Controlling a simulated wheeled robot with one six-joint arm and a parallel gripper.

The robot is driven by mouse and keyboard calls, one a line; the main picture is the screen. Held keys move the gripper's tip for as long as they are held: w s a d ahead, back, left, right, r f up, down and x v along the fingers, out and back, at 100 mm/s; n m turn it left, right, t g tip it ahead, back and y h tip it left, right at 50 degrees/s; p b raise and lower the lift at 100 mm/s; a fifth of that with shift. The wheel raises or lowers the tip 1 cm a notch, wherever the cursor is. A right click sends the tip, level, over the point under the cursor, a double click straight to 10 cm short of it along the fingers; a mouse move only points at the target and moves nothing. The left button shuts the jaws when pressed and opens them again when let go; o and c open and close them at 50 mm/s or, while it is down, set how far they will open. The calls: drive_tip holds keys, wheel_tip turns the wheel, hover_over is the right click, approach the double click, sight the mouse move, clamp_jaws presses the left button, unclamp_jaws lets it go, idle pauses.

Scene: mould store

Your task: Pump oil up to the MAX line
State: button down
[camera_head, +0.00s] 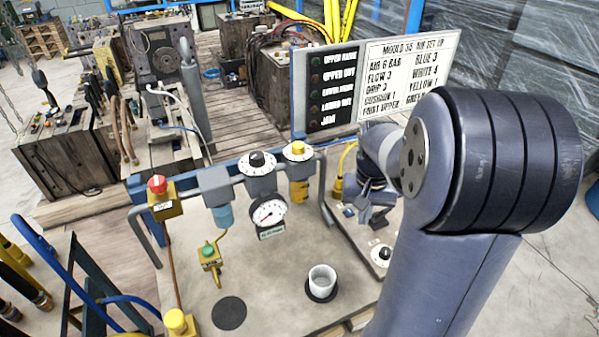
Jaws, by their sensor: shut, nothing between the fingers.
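My gripper (367,218) hangs at the end of my arm on the right, shut and empty, over the small panel at the right of the bench; its fingertips are partly hard to make out. A white cup (322,279) stands upright on a black disc on the bench. An air line carries a blue bowl (223,216), a dial with a black knob (257,162), a dial with a yellow knob (298,150) above a yellow body, and a round gauge (268,213) with a red needle. A MAX line and an oil level are not readable here.
A red button (157,185) is at the left end of the air line. A green button (208,252) and a yellow knob (175,320) are lower left. An empty black disc (230,313) lies in front. The sign board (375,85) stands behind. My arm hides the right side.

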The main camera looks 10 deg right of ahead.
drive_tip(key=shift+f+b, duration=2.25)
drive_tip(key=shift+f, duration=1.05)
drive_tip(key=shift+r, duration=0.1)
wheel_tip(320, 180, up, 6)
drive_tip(key=p, duration=0.5)
drive_tip(key=shift+r+p, duration=0.25)
drive_tip(key=shift+p, duration=0.05)
idle(0.3)
drive_tip(key=shift+f+b, duration=2.3)
drive_tip(key=shift+f, duration=1)
